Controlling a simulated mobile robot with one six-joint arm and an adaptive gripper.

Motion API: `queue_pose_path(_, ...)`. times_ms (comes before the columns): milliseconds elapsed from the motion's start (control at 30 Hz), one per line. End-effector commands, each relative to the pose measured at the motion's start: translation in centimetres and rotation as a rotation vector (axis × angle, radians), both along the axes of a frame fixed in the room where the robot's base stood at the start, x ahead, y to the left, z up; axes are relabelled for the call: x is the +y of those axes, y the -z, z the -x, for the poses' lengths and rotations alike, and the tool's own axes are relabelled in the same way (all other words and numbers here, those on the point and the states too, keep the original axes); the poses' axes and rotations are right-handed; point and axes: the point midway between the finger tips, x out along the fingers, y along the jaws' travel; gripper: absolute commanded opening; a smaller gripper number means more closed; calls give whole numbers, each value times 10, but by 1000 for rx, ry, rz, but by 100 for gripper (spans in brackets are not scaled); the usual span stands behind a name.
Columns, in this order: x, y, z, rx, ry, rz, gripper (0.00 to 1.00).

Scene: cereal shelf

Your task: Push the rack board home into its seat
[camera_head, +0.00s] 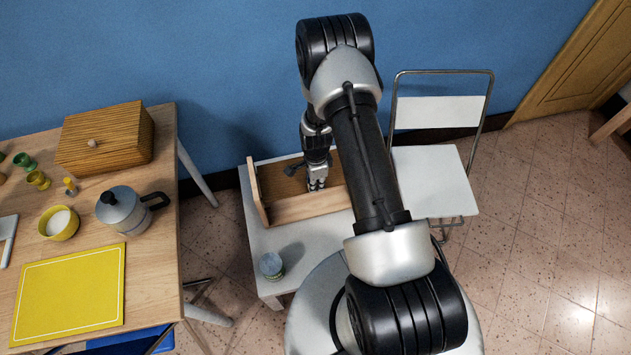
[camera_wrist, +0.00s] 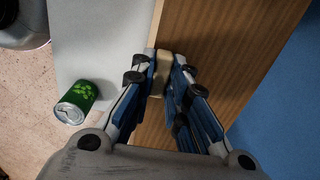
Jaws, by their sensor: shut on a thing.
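A wooden rack stands on the low white table; its upright end panel (camera_head: 257,193) shows at the left and a long pale front board (camera_head: 308,207) runs along the near side. I take the front board for the rack board. My gripper (camera_head: 318,185) points down at this board's top edge. In the wrist view my gripper (camera_wrist: 160,76) is shut on a pale piece in line with the board's edge (camera_wrist: 157,22), with a finger on each side. The brown wood inside the rack (camera_wrist: 225,45) lies to the right. My fingers and arm hide the joint and part of the rack.
A green can (camera_wrist: 76,102) stands on the white table (camera_head: 315,233), left of the rack in the wrist view; it also shows in the head view (camera_head: 271,265). A white chair (camera_head: 437,180) is at right. A table at left holds a wooden box (camera_head: 105,138) and moka pot (camera_head: 122,212).

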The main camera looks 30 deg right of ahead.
Motion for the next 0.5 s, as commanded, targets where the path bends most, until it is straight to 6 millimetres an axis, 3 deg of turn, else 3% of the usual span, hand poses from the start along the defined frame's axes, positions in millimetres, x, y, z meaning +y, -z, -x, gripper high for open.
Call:
queue_pose_path(467,0,12,0,-1,0,0,0)
queue_pose_path(500,0,11,0,-1,0,0,17)
